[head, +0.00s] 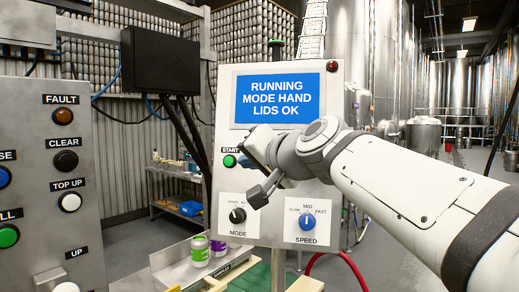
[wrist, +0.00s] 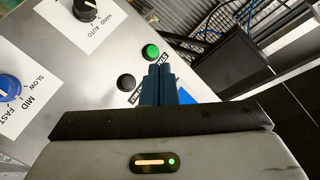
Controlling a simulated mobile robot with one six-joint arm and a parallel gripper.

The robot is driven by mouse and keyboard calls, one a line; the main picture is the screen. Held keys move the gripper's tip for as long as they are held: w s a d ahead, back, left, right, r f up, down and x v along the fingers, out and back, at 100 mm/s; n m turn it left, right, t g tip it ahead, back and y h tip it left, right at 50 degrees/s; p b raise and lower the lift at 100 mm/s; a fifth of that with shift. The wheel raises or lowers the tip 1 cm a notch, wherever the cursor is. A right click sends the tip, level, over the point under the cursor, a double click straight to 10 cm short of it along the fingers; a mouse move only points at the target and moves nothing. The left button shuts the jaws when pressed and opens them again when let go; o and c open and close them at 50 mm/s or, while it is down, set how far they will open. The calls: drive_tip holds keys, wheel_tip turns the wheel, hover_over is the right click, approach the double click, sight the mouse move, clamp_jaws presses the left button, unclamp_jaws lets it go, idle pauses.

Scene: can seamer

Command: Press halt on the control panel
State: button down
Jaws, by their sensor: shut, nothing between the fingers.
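The control panel (head: 330,170) stands upright in front of me, its blue screen (head: 277,98) reading "RUNNING MODE HAND LIDS OK". A green start button (head: 229,161) shows left of my gripper (head: 252,155), which covers the panel right of it. In the wrist view, my shut, empty blue fingers (wrist: 160,70) are near the green button (wrist: 151,51) and a black button (wrist: 126,82). The black button's label is partly hidden by the fingers, so I cannot read it as halt. I cannot tell whether the fingertips touch the panel.
A mode knob (head: 237,215) and a blue speed knob (head: 307,222) sit lower on the panel. A second grey panel (head: 30,170) with fault, clear and top up labels is at left. Cans (head: 200,250) stand below; a black box (head: 160,60) hangs behind.

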drive_tip(key=shift+w, duration=0.1)
drive_tip(key=w+d+f+b, duration=0.1)
drive_tip(key=w+d+b, duration=0.1)
drive_tip(key=w, duration=0.6)
drive_tip(key=shift+w+f, duration=0.15)
drive_tip(key=shift+f, duration=0.15)
drive_tip(key=shift+w+d, duration=0.1)
drive_tip(key=shift+w, duration=0.05)
idle(2.0)
drive_tip(key=shift+w, duration=0.3)
drive_tip(key=shift+w+d+f+b, duration=0.1)
drive_tip(key=shift+w+d+b, duration=0.05)
drive_tip(key=shift+w+b, duration=0.2)
idle(0.8)
drive_tip(key=shift+s, duration=0.1)
drive_tip(key=shift+s+a, duration=0.2)
drive_tip(key=shift+s, duration=0.5)
